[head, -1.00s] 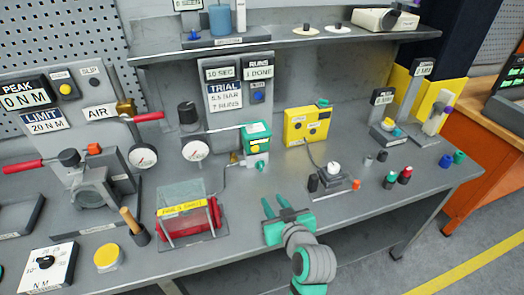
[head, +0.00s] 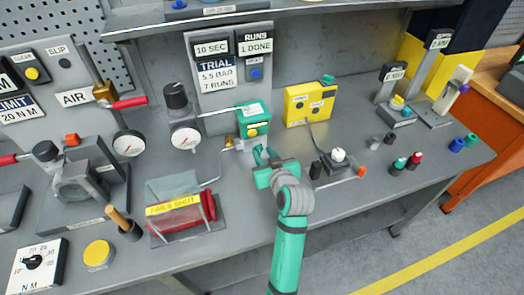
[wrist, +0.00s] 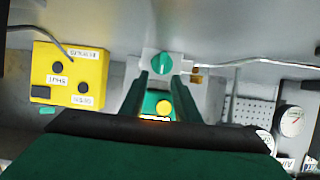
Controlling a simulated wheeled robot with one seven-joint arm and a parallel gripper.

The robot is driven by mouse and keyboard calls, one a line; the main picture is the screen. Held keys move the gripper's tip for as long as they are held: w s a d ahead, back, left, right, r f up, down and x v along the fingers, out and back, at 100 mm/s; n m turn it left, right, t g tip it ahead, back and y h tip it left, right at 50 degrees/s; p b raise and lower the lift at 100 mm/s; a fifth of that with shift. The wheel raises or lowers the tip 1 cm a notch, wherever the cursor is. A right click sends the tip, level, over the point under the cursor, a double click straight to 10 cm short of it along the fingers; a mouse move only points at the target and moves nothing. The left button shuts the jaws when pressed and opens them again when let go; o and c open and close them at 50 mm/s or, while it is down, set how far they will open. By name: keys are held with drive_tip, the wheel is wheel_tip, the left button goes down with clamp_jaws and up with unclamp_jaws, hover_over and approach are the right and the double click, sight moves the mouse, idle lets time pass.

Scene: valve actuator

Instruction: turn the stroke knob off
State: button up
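A green knob (wrist: 162,63) with a pale line across it sits on a light block in the wrist view. No stroke label is readable on it. It belongs to the valve under the green actuator box (head: 253,115), which has a yellow button (wrist: 163,107). My gripper (head: 264,157) is in front of this valve in the head view and hides the knob there. In the wrist view my gripper (wrist: 162,84) is open, and its fingertips are either side of the line to the knob. Nothing is held. I cannot tell whether the fingertips touch the knob.
A yellow box (head: 309,104) with dark buttons and a teal knob (head: 328,79) stands to the right. A pressure gauge (head: 185,137) and brass fitting (head: 229,142) are to the left. A red fail-shut unit (head: 208,205) lies front left.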

sight(258, 151)
drive_tip(key=shift+w+a+f, duration=0.4)
drive_tip(key=shift+w+a, duration=0.15)
drive_tip(key=shift+w, duration=0.25)
drive_tip(key=shift+w+f, duration=0.15)
drive_tip(key=shift+w, duration=0.2)
drive_tip(key=shift+d, duration=0.15)
drive_tip(key=shift+s, duration=0.1)
clamp_jaws()
